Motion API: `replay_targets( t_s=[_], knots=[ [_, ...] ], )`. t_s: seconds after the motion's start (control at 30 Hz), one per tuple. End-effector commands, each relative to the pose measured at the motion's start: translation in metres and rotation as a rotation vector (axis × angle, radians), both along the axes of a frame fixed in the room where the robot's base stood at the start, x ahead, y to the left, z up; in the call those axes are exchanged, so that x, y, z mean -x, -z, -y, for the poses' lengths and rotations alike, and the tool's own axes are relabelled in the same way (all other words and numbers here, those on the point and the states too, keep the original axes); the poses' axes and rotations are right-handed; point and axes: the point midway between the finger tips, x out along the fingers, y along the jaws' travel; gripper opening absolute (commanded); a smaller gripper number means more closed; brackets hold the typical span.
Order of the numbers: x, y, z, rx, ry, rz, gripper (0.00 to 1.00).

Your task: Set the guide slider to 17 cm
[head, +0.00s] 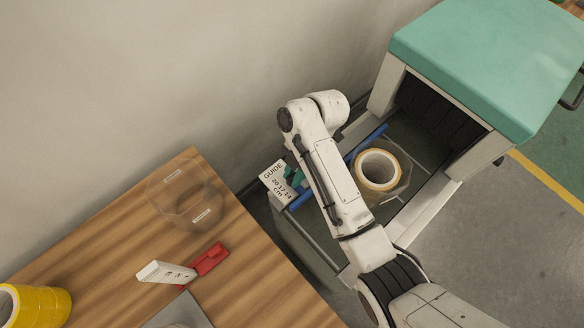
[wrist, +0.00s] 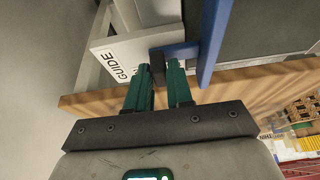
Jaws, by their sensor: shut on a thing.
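The guide slider is a long blue bar (head: 372,140) lying across the machine's bed, beside the tape roll (head: 378,169). In the wrist view the blue bar (wrist: 212,40) has a dark tab on its left side. My gripper (wrist: 160,68) has its two green fingers shut on this tab (wrist: 158,55). The white scale plate (head: 277,183) reads GUIDE, 20 17 14 cm; it also shows in the wrist view (wrist: 118,62), with its numbers out of sight. In the head view my arm hides part of the bar, and which mark it lines up with cannot be told.
The machine's teal-topped housing (head: 475,60) stands at the back right. A wooden table (head: 110,240) at the left holds a clear round container (head: 188,200), a red and white tool (head: 208,259) and a yellow tape roll (head: 40,303). A wall rises behind.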

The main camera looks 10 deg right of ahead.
Motion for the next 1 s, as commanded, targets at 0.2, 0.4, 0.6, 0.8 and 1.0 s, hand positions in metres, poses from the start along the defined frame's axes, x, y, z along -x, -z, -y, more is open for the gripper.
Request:
replay_targets(
  t_s=[0.2,0.4,0.6,0.8,1.0],
  knots=[
    [-0.001,-0.001,-0.001,-0.001,-0.001,0.003,0.29],
    [-0.001,0.0,-0.001,-0.001,-0.001,0.003,0.43],
    [-0.001,-0.001,0.0,-0.001,-0.001,0.003,0.43],
    [-0.006,-0.018,0.005,-0.003,0.0,0.007,0.43],
    [-0.015,-0.063,0.02,-0.001,0.001,0.005,0.43]
  ],
)
